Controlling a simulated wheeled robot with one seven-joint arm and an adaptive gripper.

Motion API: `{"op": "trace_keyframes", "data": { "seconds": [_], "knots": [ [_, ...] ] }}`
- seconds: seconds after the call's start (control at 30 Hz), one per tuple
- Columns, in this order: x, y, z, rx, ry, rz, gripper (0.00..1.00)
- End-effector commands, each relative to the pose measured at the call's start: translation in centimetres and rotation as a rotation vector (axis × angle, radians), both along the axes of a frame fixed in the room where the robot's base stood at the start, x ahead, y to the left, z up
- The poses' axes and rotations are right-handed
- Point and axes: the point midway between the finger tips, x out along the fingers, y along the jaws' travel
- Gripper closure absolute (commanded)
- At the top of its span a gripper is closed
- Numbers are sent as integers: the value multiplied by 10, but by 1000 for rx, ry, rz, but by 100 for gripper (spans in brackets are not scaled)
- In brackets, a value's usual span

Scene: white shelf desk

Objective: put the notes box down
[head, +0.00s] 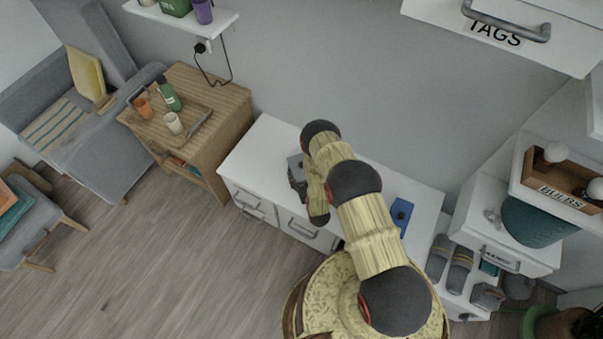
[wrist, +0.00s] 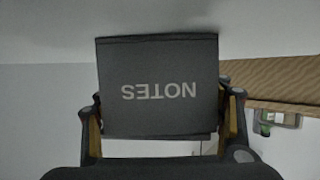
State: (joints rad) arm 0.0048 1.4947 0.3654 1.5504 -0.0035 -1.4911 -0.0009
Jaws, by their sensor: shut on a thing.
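The notes box (wrist: 158,75) is a dark grey box with pale lettering that reads NOTES, upside down in the wrist view. My gripper (wrist: 165,125) is shut on it, one finger at each side. In the head view my gripper (head: 298,178) is over the left part of the white desk (head: 262,145), mostly hidden by my arm. I cannot tell from these frames whether the box touches the desk top.
A blue item (head: 401,212) lies on the right part of the desk. A wooden table (head: 225,105) with a tray, bottle and cups stands to the left. A white drawer unit (head: 480,215) stands to the right. The desk's left end looks clear.

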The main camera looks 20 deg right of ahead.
Motion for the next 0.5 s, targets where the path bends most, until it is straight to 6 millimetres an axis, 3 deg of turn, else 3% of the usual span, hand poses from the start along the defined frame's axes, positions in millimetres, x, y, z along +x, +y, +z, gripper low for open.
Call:
{"op": "trace_keyframes", "data": {
  "seconds": [0.03,0.07,0.37,0.5],
  "knots": [
    [0,0,-2,0,-1,0,64],
    [0,0,-3,0,0,0,32],
    [0,0,-2,0,0,0,15],
    [0,0,-2,0,1,0,14]
  ]
}}
